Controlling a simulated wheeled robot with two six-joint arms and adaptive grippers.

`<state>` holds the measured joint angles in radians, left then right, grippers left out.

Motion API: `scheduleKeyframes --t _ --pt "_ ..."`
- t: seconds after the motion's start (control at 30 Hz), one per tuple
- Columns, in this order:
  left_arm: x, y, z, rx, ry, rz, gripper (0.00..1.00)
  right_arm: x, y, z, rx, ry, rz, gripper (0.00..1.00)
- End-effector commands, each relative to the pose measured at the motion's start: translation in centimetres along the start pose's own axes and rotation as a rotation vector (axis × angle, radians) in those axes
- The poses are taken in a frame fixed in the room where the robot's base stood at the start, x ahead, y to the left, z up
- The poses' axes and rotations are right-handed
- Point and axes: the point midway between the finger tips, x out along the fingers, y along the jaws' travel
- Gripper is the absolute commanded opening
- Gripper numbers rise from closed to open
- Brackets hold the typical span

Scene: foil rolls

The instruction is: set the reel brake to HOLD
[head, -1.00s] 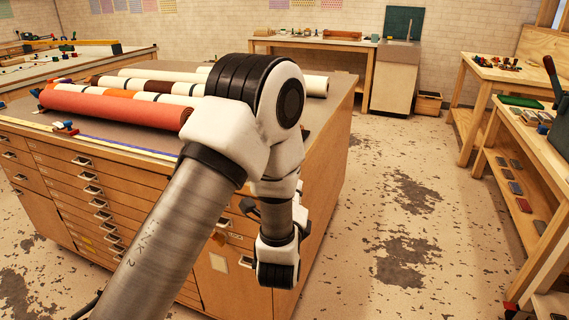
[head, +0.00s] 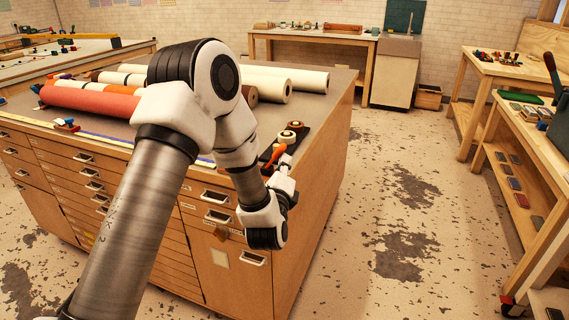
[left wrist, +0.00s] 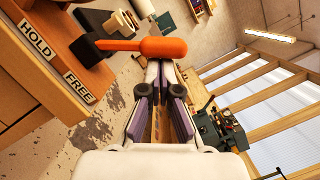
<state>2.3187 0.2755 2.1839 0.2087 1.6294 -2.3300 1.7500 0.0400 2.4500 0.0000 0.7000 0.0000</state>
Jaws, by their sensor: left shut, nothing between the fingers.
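I cannot tell which label the lever is set to. In the head view, the orange handle (head: 275,154) is at the cabinet's near right corner. My left gripper (head: 287,162) is shut and empty, with its fingertips close to the handle; I cannot tell if they touch. The closed fingers also show in the left wrist view (left wrist: 160,70). My right gripper is not in view.
The wooden drawer cabinet (head: 235,270) carries several rolls, including a red one (head: 95,100) and white ones (head: 305,79). Small rolls (head: 290,133) on a dark base stand behind the handle. Floor to the right is clear, up to the workbenches (head: 520,130).

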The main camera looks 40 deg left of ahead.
Motion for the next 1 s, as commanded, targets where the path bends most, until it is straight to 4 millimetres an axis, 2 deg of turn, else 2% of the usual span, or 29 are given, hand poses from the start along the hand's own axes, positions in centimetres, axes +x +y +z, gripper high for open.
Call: scheduleKeyframes --t 0.57,0.77,1.0 --pt "0.2 -0.5 0.8 -0.101 -0.001 0.025 0.00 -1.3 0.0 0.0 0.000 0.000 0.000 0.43" --pt "0.4 -0.9 1.6 -0.203 -0.001 0.051 0.00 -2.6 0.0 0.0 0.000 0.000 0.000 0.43" --pt "0.8 -1.1 3.2 -0.413 -0.003 0.104 0.00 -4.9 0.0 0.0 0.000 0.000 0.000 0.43"
